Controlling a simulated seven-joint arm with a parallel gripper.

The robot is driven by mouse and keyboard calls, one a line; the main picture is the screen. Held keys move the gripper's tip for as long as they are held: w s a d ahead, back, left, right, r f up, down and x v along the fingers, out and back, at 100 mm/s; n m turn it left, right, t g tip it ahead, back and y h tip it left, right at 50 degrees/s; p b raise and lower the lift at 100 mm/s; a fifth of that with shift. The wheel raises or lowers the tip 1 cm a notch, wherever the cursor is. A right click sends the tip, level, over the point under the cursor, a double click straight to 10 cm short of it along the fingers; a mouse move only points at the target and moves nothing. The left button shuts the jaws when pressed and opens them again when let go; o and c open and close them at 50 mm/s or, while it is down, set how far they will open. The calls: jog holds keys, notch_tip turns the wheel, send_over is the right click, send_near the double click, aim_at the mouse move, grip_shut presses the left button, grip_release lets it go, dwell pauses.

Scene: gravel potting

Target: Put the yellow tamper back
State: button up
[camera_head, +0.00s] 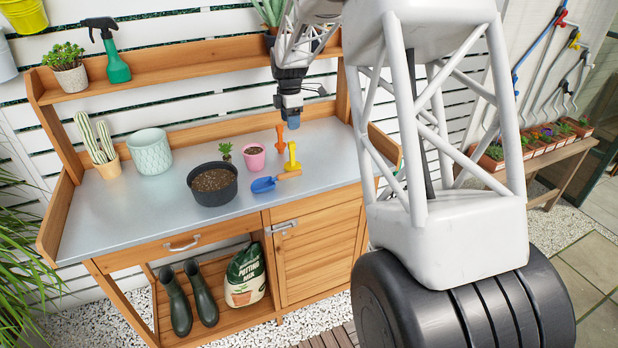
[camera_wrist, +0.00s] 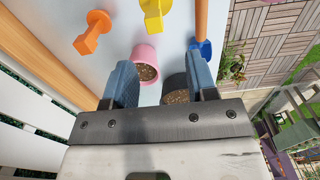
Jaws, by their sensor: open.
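The yellow tamper (camera_head: 292,158) stands on the grey bench top, just behind the wooden handle of the blue trowel (camera_head: 264,184). An orange tamper (camera_head: 280,137) stands behind it, near the back of the bench. My gripper (camera_head: 293,123) points down above the back of the bench, above and apart from both tampers. In the wrist view my gripper (camera_wrist: 160,76) is open with nothing between its blue-grey fingers. The yellow tamper (camera_wrist: 154,16) shows at the top there, beyond the fingertips, with the orange tamper (camera_wrist: 92,32) to its left.
A pink pot (camera_head: 254,157) with soil stands left of the tampers, and a dark round pot (camera_head: 212,190) with soil is further left. An upper shelf (camera_head: 190,62) runs behind the bench. The front left of the bench top is clear.

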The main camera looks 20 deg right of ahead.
jog(key=s+a+r+m, duration=0.3)
jog(key=s+r, duration=0.1)
jog(key=s, duration=0.4)
jog(key=s+a+r+m+t, duration=0.1)
jog(key=s+a+r+m, duration=0.25)
jog(key=s, duration=0.45)
jog(key=s+a+r+m, duration=0.2)
jog(key=s+a+r, duration=0.15)
jog(key=s, duration=0.55)
jog(key=s+a+f+m, duration=0.1)
jog(key=s+m, duration=0.3)
jog(key=s, duration=0.9)
jog(key=s+a+f+m+t, duration=0.1)
jog(key=s+m, duration=0.4)
jog(key=s, duration=0.8)
jog(key=shift+s+a+f+t, duration=0.35)
jog(key=shift+a+f, duration=0.2)
jog(key=shift+a, duration=0.45)
